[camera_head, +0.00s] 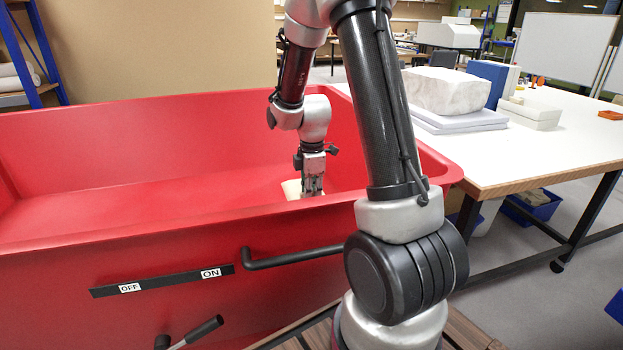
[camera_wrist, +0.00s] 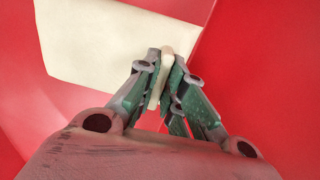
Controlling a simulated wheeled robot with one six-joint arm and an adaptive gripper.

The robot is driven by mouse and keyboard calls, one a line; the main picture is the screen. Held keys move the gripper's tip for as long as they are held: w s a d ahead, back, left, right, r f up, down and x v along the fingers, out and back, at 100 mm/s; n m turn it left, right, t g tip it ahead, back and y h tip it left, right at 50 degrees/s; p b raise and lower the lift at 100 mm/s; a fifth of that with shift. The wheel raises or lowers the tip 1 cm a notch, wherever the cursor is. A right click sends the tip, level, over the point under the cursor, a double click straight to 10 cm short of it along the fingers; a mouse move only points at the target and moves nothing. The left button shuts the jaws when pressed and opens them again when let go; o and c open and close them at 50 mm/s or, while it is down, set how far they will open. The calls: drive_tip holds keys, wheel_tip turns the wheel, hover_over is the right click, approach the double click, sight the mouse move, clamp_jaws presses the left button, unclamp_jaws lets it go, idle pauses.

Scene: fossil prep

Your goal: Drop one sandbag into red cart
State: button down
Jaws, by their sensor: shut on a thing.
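The red cart (camera_head: 120,235) fills the left and middle of the head view, and its red inner surface (camera_wrist: 260,100) fills the background of the wrist view. My gripper (camera_head: 313,190) reaches down inside the cart, near its right end. In the wrist view my gripper (camera_wrist: 166,85) is shut on a pinched edge of a cream sandbag (camera_wrist: 100,50). The bag spreads out to the upper left of the fingers there. In the head view only a small part of the sandbag (camera_head: 291,188) shows beside the fingers. Whether it touches the cart floor I cannot tell.
A white table (camera_head: 560,150) stands right of the cart, with a pale stone block (camera_head: 447,90) on a slab. A black handle (camera_head: 290,257) sticks out from the cart's front wall. A blue bin (camera_head: 532,207) sits under the table. The cart's left part looks empty.

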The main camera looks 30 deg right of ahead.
wheel_tip(320, 180, down, 17)
drive_tip(key=shift+r, duration=0.2)
idle(0.4)
drive_tip(key=c, duration=1.4)
unclamp_jaws()
drive_tip(key=shift+c, duration=0.2)
wheel_tip(320, 180, up, 12)
drive_tip(key=shift+r, duration=0.1)
